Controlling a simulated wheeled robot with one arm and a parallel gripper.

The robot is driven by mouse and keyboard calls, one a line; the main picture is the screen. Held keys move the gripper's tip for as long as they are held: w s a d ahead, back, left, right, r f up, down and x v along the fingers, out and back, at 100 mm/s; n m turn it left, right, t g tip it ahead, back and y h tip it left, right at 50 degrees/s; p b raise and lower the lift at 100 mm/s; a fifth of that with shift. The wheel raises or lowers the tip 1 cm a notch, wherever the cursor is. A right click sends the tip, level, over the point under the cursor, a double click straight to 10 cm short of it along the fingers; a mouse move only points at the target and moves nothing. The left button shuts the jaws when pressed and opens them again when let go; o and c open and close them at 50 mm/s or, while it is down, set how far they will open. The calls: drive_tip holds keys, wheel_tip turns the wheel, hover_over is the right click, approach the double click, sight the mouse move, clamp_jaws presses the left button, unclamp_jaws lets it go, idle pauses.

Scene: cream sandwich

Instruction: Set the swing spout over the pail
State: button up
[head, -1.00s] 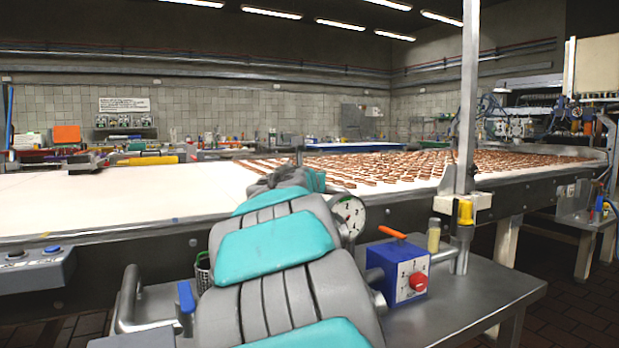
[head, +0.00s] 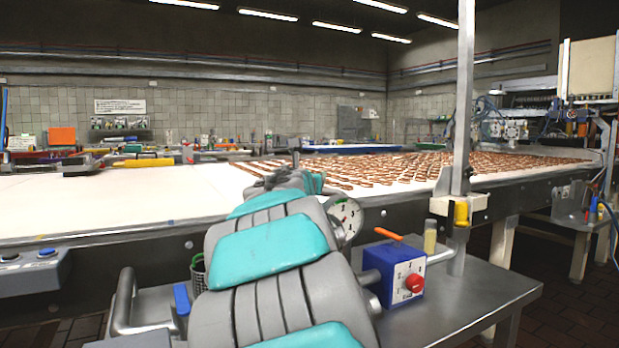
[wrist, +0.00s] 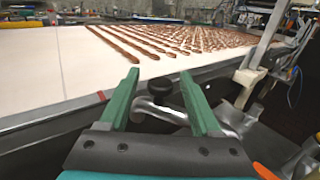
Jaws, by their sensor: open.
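My gripper (wrist: 160,85) shows in the wrist view with its two green fingers apart and nothing held between them. A curved metal pipe with a black knob (wrist: 160,88), which may be the swing spout (wrist: 158,111), shows between and beyond the fingers. I cannot tell whether the fingers touch it. In the head view my arm hides the gripper and the pipe's place. A bent metal tube (head: 124,295) stands left of my arm, but I cannot tell if it belongs to the spout.
A conveyor (head: 110,200) with rows of brown pieces runs across behind the arm. A steel table (head: 460,305) holds a blue box (head: 395,272) with a red knob. A dial gauge (head: 346,218) and an upright post (head: 463,120) stand nearby. Floor shows at the right.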

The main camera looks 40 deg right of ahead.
drive_tip(key=shift+s+a, duration=0.1)
drive_tip(key=v, duration=0.7)
drive_tip(key=shift+s+a, duration=0.15)
drive_tip(key=shift+a, duration=0.1)
drive_tip(key=shift+c, duration=0.3)
